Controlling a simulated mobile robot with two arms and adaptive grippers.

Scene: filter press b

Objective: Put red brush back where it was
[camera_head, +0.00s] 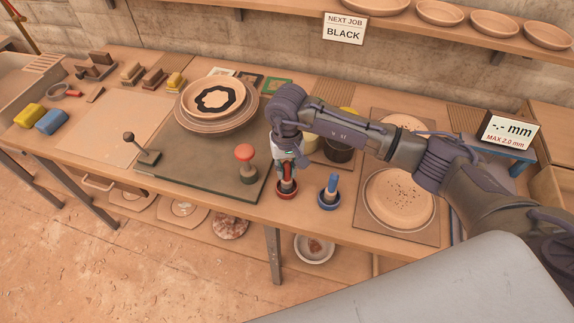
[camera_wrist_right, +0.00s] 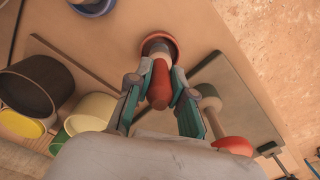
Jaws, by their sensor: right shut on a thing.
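The red brush (camera_head: 286,186) stands upright in a red ring holder (camera_head: 284,198) near the table's front edge. In the right wrist view, its rounded red handle (camera_wrist_right: 159,88) is between the fingers of my right gripper (camera_wrist_right: 157,82), with the red ring holder (camera_wrist_right: 174,43) around its lower end. My right gripper (camera_head: 287,164) reaches down from above and is shut on the handle. Whether the brush's base rests fully on the bottom of the holder is hidden. My left gripper is not in view.
A blue brush (camera_head: 331,184) stands in a blue holder (camera_head: 328,199) just right. A red-knobbed tool (camera_head: 246,160) stands on a dark board (camera_head: 190,160) to the left. Dark pot (camera_head: 338,148) stands behind; a speckled round plate (camera_head: 400,197) lies farther right.

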